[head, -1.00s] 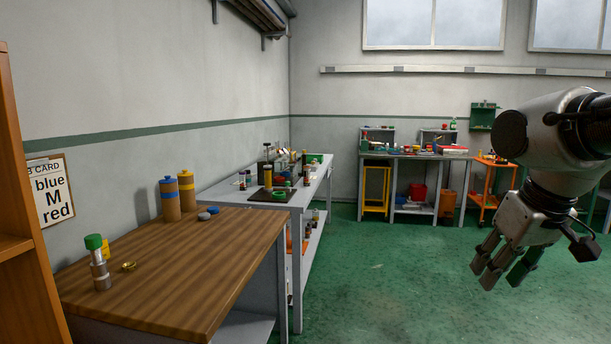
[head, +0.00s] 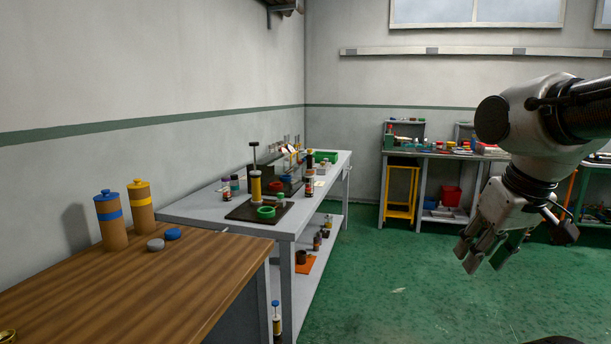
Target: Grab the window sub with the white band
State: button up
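I cannot make out for certain which part is the window sub with the white band. Several small cylindrical parts stand on the grey bench (head: 190,211), among them a dark and red one with a pale band (head: 309,187) and a purple-topped one (head: 234,184); they are too small to tell apart. My gripper (head: 484,253) hangs at the right, fingers pointing down and spread, empty, over the green floor and far from the bench.

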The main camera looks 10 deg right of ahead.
aim_at(308, 177)
jog(key=i+l+u, duration=0.2)
jog(key=i+l, duration=0.75)
jog(key=i+l+u, duration=0.25)
jog(key=i+l, duration=0.3)
jog(key=i+l+u, duration=0.3)
jog(key=i+l, duration=0.35)
jog(key=i+l+u, duration=0.25)
jog(key=i+l, duration=0.35)
jog(key=l, duration=0.2)
